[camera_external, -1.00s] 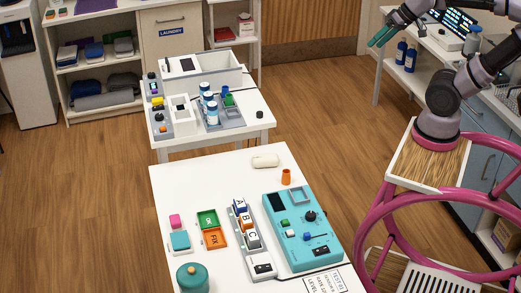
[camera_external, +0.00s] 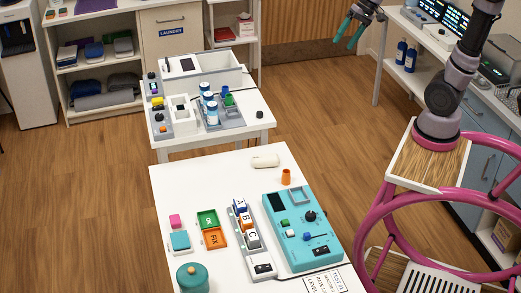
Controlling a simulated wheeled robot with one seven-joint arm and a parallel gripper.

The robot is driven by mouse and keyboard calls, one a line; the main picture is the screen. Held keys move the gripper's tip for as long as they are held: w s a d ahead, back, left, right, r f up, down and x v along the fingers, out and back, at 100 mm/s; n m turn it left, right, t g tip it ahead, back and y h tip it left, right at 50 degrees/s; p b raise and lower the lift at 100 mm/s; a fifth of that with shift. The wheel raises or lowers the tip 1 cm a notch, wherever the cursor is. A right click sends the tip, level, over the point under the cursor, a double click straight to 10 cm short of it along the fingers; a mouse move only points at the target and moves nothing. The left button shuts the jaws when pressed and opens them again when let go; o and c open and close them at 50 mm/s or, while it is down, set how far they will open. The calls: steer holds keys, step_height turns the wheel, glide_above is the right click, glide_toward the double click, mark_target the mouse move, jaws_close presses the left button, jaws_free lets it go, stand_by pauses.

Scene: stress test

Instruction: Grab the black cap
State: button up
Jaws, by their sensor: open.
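A small black round piece (camera_external: 260,114), which looks like the black cap, lies on the right part of the rear white table (camera_external: 247,128), apart from the other things there. My gripper (camera_external: 346,42) has teal fingers that are spread, with nothing between them. It hangs in the air at the top of the picture, above and to the right of the black cap and well apart from it.
Bottles (camera_external: 210,110) in a grey tray and a grey bin (camera_external: 225,75) stand left of the cap. The front white table (camera_external: 190,185) holds a teal device (camera_external: 290,250), an orange cup (camera_external: 286,177) and a teal jar (camera_external: 192,278).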

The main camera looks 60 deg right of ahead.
steer(key=w+d+f+m+g+y, duration=0.1)
steer(key=w+d+f+m+y, duration=0.15)
steer(key=w+f, duration=0.5)
steer(key=w+d+f+m+g+y, duration=0.15)
steer(key=w+f+m, duration=0.3)
steer(key=w, duration=0.55)
steer(key=m+t+y, duration=0.3)
steer(key=m, duration=0.4)
glide_toward(261, 112)
steer(key=shift+m, duration=0.3)
steer(key=x, duration=0.9)
steer(key=shift+w, duration=0.1)
jaws_close()
